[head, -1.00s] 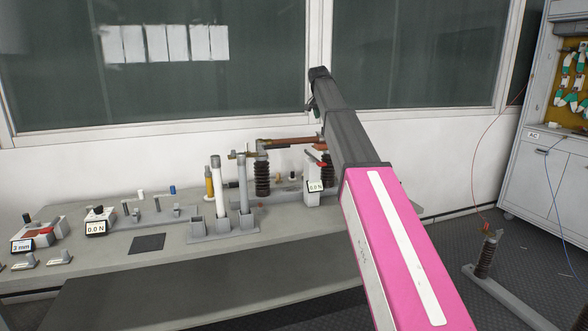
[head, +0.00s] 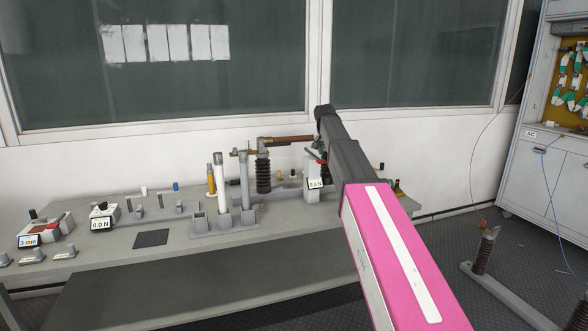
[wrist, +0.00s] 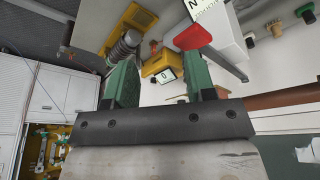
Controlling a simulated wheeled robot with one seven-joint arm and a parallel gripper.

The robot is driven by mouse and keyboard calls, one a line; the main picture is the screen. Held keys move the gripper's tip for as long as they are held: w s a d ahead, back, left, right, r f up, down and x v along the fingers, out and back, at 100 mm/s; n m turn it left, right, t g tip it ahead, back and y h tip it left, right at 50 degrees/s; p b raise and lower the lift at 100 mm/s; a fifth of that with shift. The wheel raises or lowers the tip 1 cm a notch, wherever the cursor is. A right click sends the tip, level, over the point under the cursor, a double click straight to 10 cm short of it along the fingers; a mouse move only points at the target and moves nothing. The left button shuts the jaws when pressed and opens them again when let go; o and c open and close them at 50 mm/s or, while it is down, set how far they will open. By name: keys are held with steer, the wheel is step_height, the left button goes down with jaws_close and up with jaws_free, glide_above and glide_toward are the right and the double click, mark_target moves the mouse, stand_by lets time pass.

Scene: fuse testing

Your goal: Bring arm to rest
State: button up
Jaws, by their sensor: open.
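My arm (head: 385,240), pink with a dark grey end, reaches up and away over the right part of the bench in the head view. My gripper (wrist: 160,68) shows in the wrist view with two green fingers spread apart. Nothing shows clamped between them. A red-tipped part (wrist: 192,37) of a white gauge appears near the right fingertip; I cannot tell whether they touch. In the head view the gripper itself is mostly hidden by the arm. The white gauge (head: 315,183) with a display stands just left of the arm.
The grey bench (head: 110,262) carries a fuse stand with a ribbed dark insulator (head: 263,175), upright tubes in holders (head: 245,180), a 0.0 N gauge (head: 103,222) and a 3 mm gauge (head: 32,240). A cabinet (head: 545,180) stands at right.

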steer(key=s+d+f+n+g, duration=0.1)
steer(key=s+f, duration=0.7)
steer(key=f, duration=0.4)
steer(key=s+d+f+n, duration=0.1)
steer(key=s+d+f, duration=0.1)
steer(key=s+f, duration=0.8)
steer(key=s+f+n+g, duration=0.1)
steer(key=s+f, duration=0.7)
steer(key=s, duration=0.2)
steer(key=s+d+f+n+g+y, duration=0.1)
steer(key=s+f, duration=0.7)
steer(key=s, duration=0.3)
steer(key=shift+s+d+f+y, duration=0.25)
steer(key=shift+y, duration=0.05)
